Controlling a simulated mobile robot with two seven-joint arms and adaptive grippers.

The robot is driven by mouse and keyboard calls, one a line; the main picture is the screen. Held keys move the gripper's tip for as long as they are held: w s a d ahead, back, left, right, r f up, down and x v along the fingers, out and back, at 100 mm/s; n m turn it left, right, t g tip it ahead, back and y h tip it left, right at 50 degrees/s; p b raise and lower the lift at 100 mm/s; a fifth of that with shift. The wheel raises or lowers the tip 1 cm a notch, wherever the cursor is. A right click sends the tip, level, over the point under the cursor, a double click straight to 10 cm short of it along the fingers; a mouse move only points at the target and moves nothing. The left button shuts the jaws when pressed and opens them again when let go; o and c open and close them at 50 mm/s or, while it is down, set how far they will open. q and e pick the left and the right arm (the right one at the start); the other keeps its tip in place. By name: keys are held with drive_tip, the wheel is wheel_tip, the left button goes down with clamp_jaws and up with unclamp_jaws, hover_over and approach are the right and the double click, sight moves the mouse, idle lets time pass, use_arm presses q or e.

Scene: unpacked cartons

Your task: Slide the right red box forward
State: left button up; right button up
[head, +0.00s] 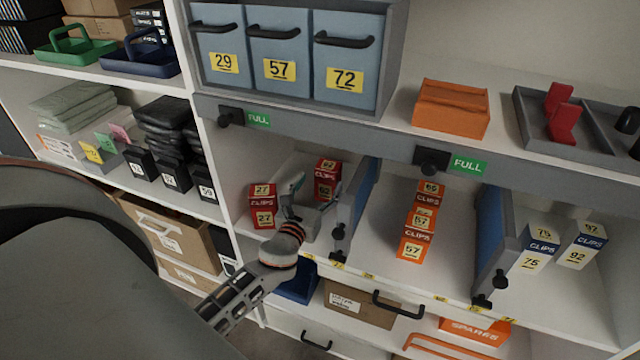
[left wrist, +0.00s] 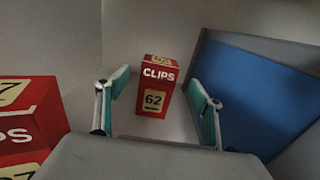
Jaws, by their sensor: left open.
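The right red box (head: 327,182) is a small red CLIPS carton standing upright toward the back of the left shelf bay. In the left wrist view the red box (left wrist: 155,86) shows the number 62 and stands ahead, framed between my fingers. My left gripper (head: 303,198) reaches into that bay, open, with teal finger pads; its fingers (left wrist: 158,86) hold nothing. Whether the pads touch the box I cannot tell. My right gripper is in neither view.
Another red box (head: 262,207), number 27, stands to the left, closer to the shelf front. A blue divider (head: 362,198) closes the bay on the right. Orange boxes (head: 417,222) and white-and-blue boxes (head: 538,250) stand in the bays beyond. Blue bins (head: 280,55) sit above.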

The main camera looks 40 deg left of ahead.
sight(325, 175)
use_arm(q)
drive_tip(key=shift+x, duration=4)
drive_tip(key=shift+f, duration=0.1)
drive_tip(key=c, duration=1.3)
